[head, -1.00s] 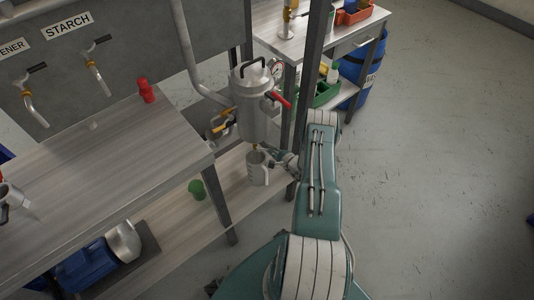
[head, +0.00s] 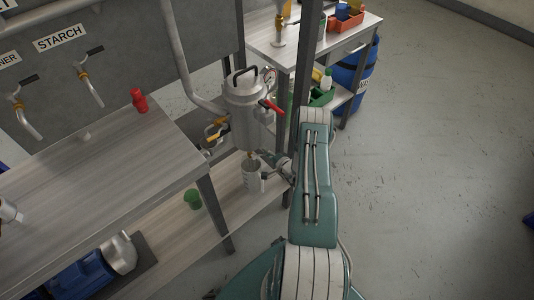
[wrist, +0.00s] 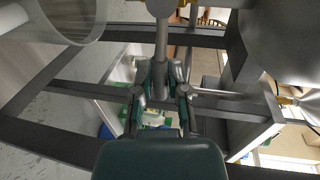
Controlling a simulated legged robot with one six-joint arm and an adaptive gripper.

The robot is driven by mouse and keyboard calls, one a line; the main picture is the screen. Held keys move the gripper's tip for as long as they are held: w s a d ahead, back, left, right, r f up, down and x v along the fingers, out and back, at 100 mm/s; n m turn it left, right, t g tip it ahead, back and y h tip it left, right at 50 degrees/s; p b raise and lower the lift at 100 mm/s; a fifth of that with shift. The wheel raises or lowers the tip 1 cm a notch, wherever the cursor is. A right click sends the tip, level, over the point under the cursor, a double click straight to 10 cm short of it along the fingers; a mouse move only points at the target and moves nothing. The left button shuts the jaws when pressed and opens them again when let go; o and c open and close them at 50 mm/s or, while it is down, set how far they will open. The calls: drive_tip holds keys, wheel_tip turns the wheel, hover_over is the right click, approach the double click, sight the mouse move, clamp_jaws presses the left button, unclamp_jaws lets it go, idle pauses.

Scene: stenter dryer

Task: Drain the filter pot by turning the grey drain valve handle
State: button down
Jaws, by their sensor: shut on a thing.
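The steel filter pot (head: 243,112), with a black lid handle and a red-handled lever, stands by the dark frame post. A brass outlet (head: 249,154) is under it, above a grey measuring jug (head: 252,176). My gripper (head: 270,158) is low beside the pot, right of the outlet, and partly hidden by my arm. In the wrist view my gripper (wrist: 160,75) has its fingers shut on the grey drain valve handle (wrist: 162,38), a slim bar between them. The jug (wrist: 70,18) appears at upper left there, and the pot (wrist: 285,38) at upper right. I cannot tell whether liquid flows.
A steel table (head: 110,155) is left, with a red bottle (head: 139,101) on it. A green cup (head: 192,200) stands on the lower shelf (head: 225,213). The dark post (head: 304,70) rises close to my arm.

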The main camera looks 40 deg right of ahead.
drive_tip(key=c, duration=0.6)
unclamp_jaws()
drive_tip(key=shift+c, duration=0.2)
drive_tip(key=s+r, duration=0.2)
drive_tip(key=s, duration=0.9)
drive_tip(key=shift+s+d, duration=0.25)
drive_tip(key=shift+s, duration=0.1)
